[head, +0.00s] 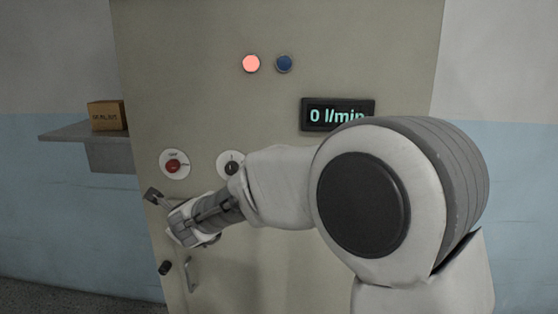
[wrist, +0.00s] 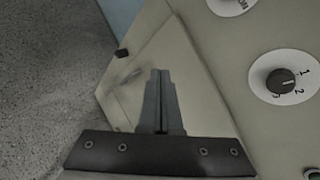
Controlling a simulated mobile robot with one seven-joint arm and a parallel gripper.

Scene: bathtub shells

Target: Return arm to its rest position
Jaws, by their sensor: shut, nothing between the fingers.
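My gripper (head: 152,194) is at the lower left of the grey-beige panel (head: 215,110) in the head view, below a red button on a white disc. My arm reaches to it from the right and covers part of the panel. In the wrist view, my gripper (wrist: 160,75) shows its two grey fingers pressed together with nothing between them. The fingers appear apart from the panel, though the exact gap is hard to judge.
The panel carries the red button (head: 173,166), a dark rotary knob (head: 232,168), a lit red lamp (head: 251,63), a blue one (head: 284,63) and a "0 l/min" display (head: 318,115). A handle (head: 190,275) sits low. A shelf (head: 70,132) holds a box (head: 106,115) at left.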

